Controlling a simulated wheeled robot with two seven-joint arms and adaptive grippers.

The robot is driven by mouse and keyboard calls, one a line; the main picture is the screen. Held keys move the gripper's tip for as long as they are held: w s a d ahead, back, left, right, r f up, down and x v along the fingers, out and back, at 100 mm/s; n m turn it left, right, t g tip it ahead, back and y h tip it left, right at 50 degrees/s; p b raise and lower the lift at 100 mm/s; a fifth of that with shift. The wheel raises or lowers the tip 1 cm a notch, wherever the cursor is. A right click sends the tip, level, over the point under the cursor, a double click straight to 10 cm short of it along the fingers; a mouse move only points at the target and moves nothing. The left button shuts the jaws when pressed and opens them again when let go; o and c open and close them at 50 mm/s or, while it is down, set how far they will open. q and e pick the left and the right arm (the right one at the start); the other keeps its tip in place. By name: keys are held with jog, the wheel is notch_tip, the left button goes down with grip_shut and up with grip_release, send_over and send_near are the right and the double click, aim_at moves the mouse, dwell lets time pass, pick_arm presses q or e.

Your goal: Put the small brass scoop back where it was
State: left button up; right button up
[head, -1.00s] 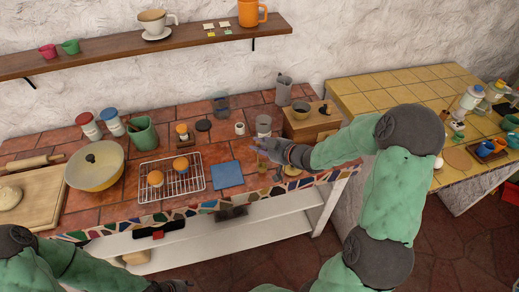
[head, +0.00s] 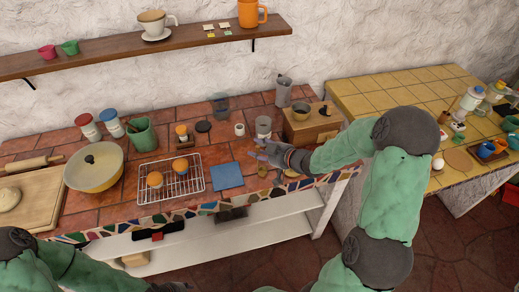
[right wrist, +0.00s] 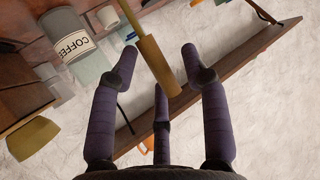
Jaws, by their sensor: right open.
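My right gripper (head: 260,152) is over the front right of the tiled counter (head: 110,195), pointing left. Its dark fingers also show in the right wrist view (right wrist: 160,75), spread apart. Between them there is a brass-coloured piece (right wrist: 160,66) with a thick cylindrical end and a thinner stem, apparently the small brass scoop. No finger is seen closed on it. In the head view, only a small brownish bit (head: 262,171) shows below the fingers. A grey tin marked COFFEE (right wrist: 68,38) stands close behind. My left gripper (head: 172,286) is only partly seen at the bottom edge.
A wooden box with a metal bowl (head: 312,128) stands right of the tin. A blue square mat (head: 227,176) and a wire rack (head: 188,184) lie to the left. A wooden shelf (head: 110,48) runs above. The counter's front edge is close to the gripper.

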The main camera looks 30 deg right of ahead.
jog(key=p+v, duration=0.2)
jog(key=v, duration=1)
jog(key=shift+r, duration=0.15)
